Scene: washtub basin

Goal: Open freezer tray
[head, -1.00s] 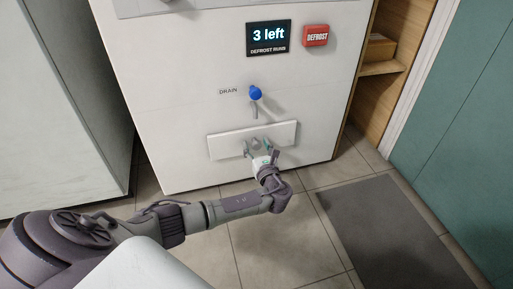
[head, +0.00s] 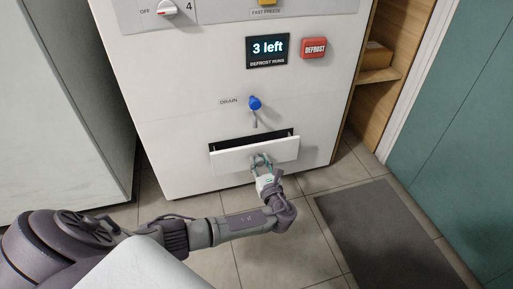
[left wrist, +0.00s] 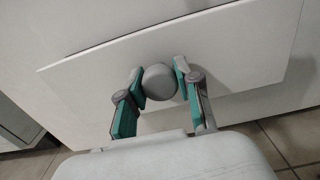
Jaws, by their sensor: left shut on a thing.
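The freezer tray (head: 230,160) is a white drawer low on the front of a white freezer (head: 180,120). It stands partly pulled out, and a dark gap shows along its top edge. Its grey round knob (left wrist: 159,82) shows in the left wrist view at the middle of the white tray front (left wrist: 100,75). My left gripper (head: 261,162) is shut on the knob, with one green-padded finger on each side of it; the fingers also show in the left wrist view (left wrist: 160,88). The tray's inside is mostly hidden. My right gripper is not in view.
A blue drain tap (head: 254,103) sits above the tray. A grey mat (head: 390,235) lies on the tiled floor at right. A wooden shelf (head: 375,75) stands beside the freezer.

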